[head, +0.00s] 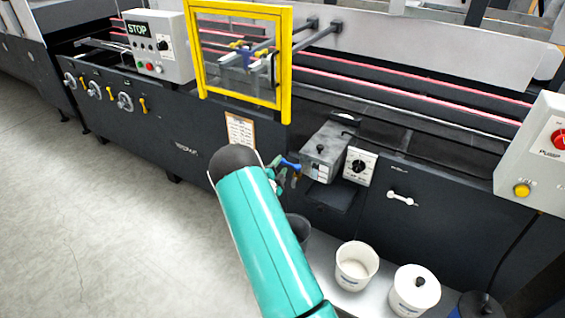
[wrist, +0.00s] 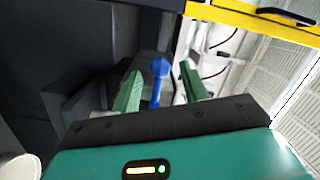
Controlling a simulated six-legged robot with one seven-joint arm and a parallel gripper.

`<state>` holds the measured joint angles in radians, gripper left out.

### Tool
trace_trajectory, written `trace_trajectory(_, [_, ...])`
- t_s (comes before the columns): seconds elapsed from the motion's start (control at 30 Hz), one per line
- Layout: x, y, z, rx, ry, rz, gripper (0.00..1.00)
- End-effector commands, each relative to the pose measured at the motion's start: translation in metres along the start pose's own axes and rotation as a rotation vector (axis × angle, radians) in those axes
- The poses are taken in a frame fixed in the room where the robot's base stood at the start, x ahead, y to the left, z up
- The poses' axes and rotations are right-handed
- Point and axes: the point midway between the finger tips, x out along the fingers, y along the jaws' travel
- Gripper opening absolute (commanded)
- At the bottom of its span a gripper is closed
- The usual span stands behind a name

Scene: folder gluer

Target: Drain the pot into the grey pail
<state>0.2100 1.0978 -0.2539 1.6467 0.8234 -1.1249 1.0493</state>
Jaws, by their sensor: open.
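The pot (head: 325,152) is a grey box with a black-knobbed lid, mounted on the machine's front. A blue lever (head: 289,163) sticks out from its left side. My gripper (head: 281,177) is at this lever, partly hidden by my teal arm. In the wrist view, my gripper's green fingers (wrist: 160,72) are open, with the blue lever (wrist: 159,68) between them; I cannot tell whether they touch it. A dark grey pail (head: 299,226) stands below, mostly hidden behind my arm. The pot's outlet is not clearly visible.
A dial box (head: 359,166) sits right of the pot. A yellow-framed guard (head: 287,65) rises above my gripper. The floor at left is clear.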

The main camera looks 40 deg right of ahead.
Motion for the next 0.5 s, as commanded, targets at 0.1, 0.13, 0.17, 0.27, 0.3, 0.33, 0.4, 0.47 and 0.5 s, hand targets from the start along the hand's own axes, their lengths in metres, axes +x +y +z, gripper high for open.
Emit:
trace_trajectory(0.1, [0.020,0.000,0.001,0.001,0.000,-0.001,0.44])
trace_trajectory(0.13, [0.023,0.000,0.001,0.000,0.000,0.000,0.44])
trace_trajectory(0.17, [0.026,0.000,0.002,0.000,-0.001,-0.001,0.44])
trace_trajectory(0.27, [0.033,-0.001,0.003,-0.001,-0.003,-0.001,0.44])
trace_trajectory(0.3, [0.034,-0.001,0.003,-0.001,-0.003,-0.001,0.44])
trace_trajectory(0.33, [0.035,-0.001,0.003,-0.001,-0.003,-0.001,0.44])
trace_trajectory(0.4, [0.036,-0.001,0.003,-0.001,-0.003,0.000,0.44])
trace_trajectory(0.47, [0.035,-0.001,0.003,-0.001,-0.003,0.000,0.44])
trace_trajectory(0.5, [0.035,-0.001,0.003,-0.001,-0.003,0.000,0.44])
